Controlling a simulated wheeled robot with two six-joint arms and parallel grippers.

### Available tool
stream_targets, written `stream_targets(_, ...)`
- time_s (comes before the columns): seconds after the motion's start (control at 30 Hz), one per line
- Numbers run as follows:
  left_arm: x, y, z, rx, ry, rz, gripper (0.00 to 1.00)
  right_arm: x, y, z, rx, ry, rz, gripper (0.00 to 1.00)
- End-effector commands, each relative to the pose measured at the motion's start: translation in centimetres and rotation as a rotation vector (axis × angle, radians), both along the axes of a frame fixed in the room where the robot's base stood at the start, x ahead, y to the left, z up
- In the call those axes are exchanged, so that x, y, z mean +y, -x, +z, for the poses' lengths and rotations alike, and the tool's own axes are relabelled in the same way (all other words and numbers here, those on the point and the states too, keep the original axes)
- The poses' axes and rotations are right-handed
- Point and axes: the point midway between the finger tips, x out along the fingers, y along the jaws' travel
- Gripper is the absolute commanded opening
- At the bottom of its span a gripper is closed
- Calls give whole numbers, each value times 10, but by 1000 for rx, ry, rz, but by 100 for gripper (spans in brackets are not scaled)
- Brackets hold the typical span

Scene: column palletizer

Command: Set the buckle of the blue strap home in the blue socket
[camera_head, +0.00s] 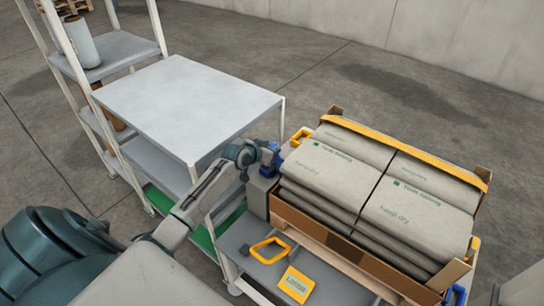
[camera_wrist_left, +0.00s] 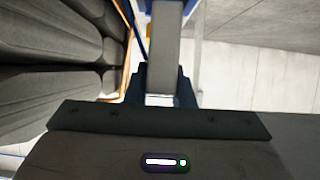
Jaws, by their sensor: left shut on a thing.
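Whether the buckle sits in the socket cannot be told. My right gripper is not in view.
Grey sacks (camera_head: 345,185) lie stacked in a cardboard tray (camera_head: 310,228) under a yellow strap (camera_head: 400,152). A white table (camera_head: 180,100) and a shelf rack (camera_head: 115,48) stand behind left.

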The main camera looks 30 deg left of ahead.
Motion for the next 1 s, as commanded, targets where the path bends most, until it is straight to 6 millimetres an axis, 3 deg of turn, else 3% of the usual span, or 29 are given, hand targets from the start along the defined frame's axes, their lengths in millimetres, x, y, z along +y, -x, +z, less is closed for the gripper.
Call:
stream_targets(0.3, 0, 0, -36, 0, 0, 1, 0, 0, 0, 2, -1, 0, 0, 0)
stream_targets(0.67, 0, 0, -42, -1, -1, 0, 0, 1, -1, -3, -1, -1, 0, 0)
stream_targets(0.7, 0, 0, -40, 0, -1, 0, 29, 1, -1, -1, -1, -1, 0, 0)
stream_targets(0.77, 0, 0, -40, 0, -1, 0, 41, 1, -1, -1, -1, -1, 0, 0)
stream_targets(1.0, 0, 0, -40, 0, -1, 0, 43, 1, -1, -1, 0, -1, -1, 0)
